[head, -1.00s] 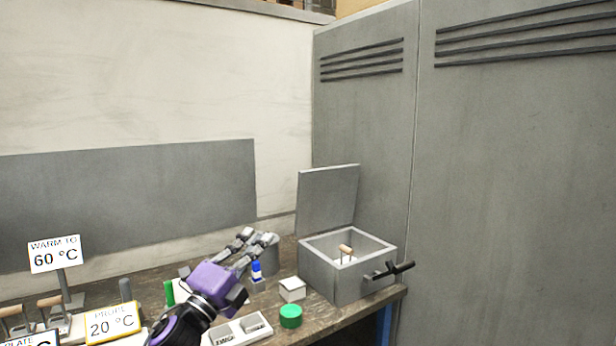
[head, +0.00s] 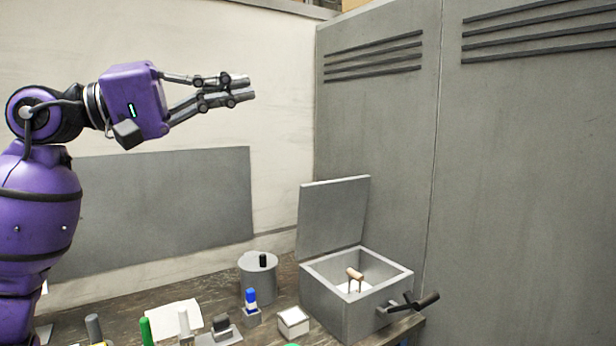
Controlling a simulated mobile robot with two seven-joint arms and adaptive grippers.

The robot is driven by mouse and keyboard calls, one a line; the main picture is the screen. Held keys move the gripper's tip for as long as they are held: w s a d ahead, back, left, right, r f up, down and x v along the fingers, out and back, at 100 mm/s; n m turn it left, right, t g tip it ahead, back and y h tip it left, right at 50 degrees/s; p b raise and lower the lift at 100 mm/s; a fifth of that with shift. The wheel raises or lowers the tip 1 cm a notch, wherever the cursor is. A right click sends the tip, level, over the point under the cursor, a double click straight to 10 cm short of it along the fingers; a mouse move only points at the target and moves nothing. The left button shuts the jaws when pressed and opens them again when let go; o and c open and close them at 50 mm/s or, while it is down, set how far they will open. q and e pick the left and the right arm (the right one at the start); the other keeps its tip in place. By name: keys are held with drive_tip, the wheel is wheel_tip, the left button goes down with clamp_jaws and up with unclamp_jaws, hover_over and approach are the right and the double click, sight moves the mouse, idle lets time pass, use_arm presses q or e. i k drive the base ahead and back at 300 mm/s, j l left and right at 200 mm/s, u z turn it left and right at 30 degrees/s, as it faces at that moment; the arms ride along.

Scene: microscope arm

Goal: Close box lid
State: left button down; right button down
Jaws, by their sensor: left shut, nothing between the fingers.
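A grey square box (head: 340,309) stands on the bench at the right, with a black handle on its front right side. Its flat grey lid (head: 333,216) stands up, hinged at the back left edge, so the box is open. Inside is a small piece with a wooden handle (head: 354,274). My left gripper (head: 247,90) is shut and empty, raised high in front of the pale wall, up and to the left of the lid and clear of it. My right gripper is not in view.
A tall grey cabinet (head: 520,180) rises behind the box at right.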

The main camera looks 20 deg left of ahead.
sight(331, 213)
drive_tip(key=i+j, duration=1.1)
drive_tip(key=i, duration=0.25)
